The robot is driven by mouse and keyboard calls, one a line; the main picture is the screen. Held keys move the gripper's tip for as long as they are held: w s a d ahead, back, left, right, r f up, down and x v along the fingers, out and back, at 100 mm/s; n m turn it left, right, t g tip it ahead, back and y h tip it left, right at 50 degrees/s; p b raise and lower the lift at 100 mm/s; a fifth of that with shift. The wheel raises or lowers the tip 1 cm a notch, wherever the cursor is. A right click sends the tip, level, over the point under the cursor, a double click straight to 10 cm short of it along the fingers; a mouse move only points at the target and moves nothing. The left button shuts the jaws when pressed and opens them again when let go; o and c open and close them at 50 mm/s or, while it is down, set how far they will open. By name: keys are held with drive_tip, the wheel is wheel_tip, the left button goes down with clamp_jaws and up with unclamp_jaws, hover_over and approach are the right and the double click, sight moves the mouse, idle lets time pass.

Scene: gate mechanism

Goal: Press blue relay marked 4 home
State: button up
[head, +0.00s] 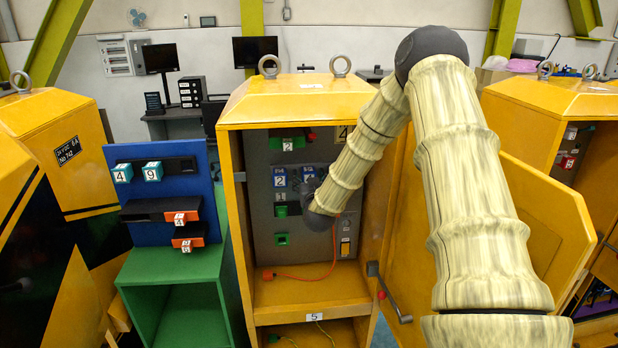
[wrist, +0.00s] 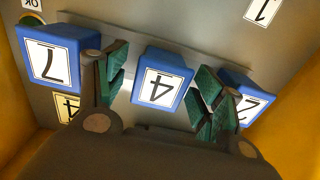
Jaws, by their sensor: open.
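In the wrist view, which is upside down, the blue relay marked 4 (wrist: 162,80) is in the middle of a row on a grey panel. My gripper (wrist: 160,84) is open, with one green-padded finger on each side of this relay. A gap shows on the left; on the right the pad looks close, and I cannot tell whether it touches. How deep the relay sits is unclear. In the head view, the relay (head: 308,174) shows small inside the open yellow cabinet (head: 237,230), and my arm hides most of my gripper.
The blue relay marked 7 (wrist: 58,55) and the one marked 2 (wrist: 243,95) flank the fingers closely. The cabinet's yellow side walls are near. The open door (head: 545,215) stands at right. A blue board (head: 165,215) with other relays stands left.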

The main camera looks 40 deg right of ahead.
drive_tip(key=v, duration=1.2)
